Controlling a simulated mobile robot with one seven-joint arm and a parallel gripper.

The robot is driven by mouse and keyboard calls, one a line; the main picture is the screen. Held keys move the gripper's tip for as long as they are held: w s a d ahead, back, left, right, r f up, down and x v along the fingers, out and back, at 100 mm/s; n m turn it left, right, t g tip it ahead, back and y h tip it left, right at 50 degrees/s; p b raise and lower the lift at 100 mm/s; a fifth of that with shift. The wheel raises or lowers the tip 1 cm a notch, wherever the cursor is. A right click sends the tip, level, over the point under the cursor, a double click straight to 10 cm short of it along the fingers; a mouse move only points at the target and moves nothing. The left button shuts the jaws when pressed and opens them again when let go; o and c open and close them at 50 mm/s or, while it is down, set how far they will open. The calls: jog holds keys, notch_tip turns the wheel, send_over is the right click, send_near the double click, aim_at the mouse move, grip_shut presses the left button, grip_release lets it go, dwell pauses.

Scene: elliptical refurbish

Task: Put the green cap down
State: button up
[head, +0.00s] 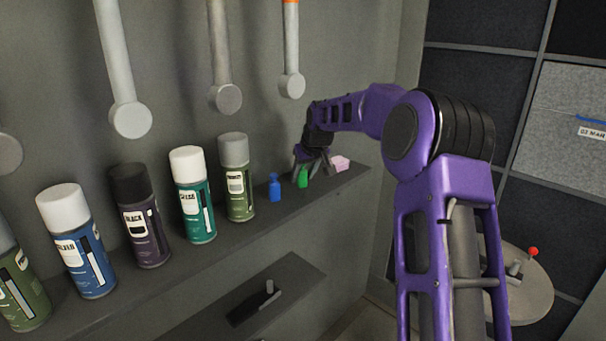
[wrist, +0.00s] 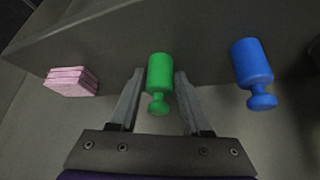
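The green cap (wrist: 160,75), a short cylinder with a narrow neck and knob, sits between the two fingertips of my gripper (wrist: 160,82) in the wrist view. The fingers lie close against its left and right sides, and the gripper looks shut on it. In the head view, my gripper (head: 311,163) is low over the right part of the shelf (head: 262,222), with the green cap (head: 303,177) at its fingers. The cap is upright, at about shelf height; I cannot tell whether its base touches the shelf.
A similar blue piece (head: 275,187) stands left of the green cap in the head view. A pink stack (head: 340,163) lies to its right, near the shelf end. Several spray cans, the nearest olive green (head: 238,180), line the shelf farther left.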

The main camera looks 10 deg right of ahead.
jog(key=shift+o, duration=1.2)
jog(key=shift+r, duration=0.2)
jog(key=v, duration=1.2)
